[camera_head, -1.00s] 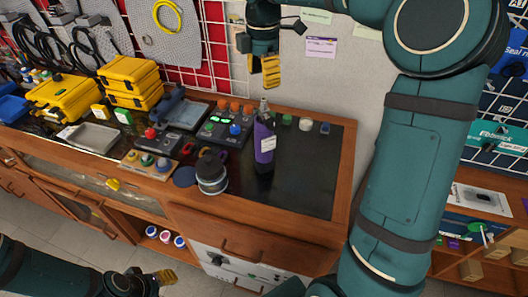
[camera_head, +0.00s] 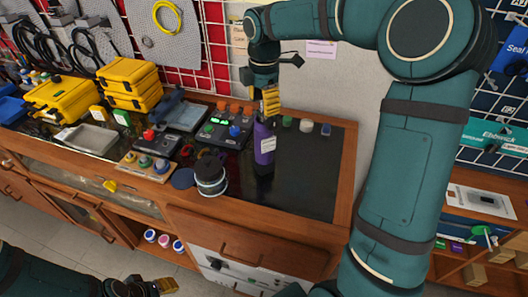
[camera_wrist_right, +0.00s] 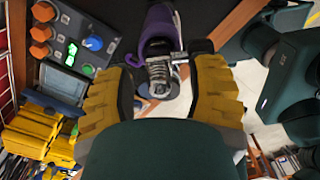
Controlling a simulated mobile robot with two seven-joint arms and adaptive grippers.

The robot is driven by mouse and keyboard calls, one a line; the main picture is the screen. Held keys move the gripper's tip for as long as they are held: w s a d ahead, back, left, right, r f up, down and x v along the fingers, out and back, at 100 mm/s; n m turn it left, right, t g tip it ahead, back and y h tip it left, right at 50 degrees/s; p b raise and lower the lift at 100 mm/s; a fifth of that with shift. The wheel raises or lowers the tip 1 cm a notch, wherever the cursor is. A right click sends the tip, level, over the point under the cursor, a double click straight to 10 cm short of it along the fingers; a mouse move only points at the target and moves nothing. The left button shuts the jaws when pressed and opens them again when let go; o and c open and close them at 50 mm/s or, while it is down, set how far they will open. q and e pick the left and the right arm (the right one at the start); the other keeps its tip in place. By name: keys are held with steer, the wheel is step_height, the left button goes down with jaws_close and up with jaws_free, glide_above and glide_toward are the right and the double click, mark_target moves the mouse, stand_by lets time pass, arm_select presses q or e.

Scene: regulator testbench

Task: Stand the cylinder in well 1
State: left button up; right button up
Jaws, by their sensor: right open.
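The purple cylinder (camera_head: 264,146) with a white label stands upright on the dark bench top. In the right wrist view, its purple body (camera_wrist_right: 159,27) and metal valve top show between the yellow fingers. My right gripper (camera_head: 270,100) is directly above the cylinder in the head view, with its fingers down around the valve end. It is open, with a gap on both sides of the valve (camera_wrist_right: 160,75). My left gripper (camera_head: 163,286) is low at the bottom edge of the head view, away from the bench top, and its opening is unclear. I cannot make out which place is well 1.
A round metal canister (camera_head: 211,178) and a dark blue disc (camera_head: 183,178) sit left of the cylinder. A control box with orange knobs (camera_head: 220,128) stands behind left. Small caps (camera_head: 306,125) line the back edge. The dark bench top (camera_head: 308,175) on the right is clear.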

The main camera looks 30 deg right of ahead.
jaws_close()
steer(key=shift+r, duration=0.1)
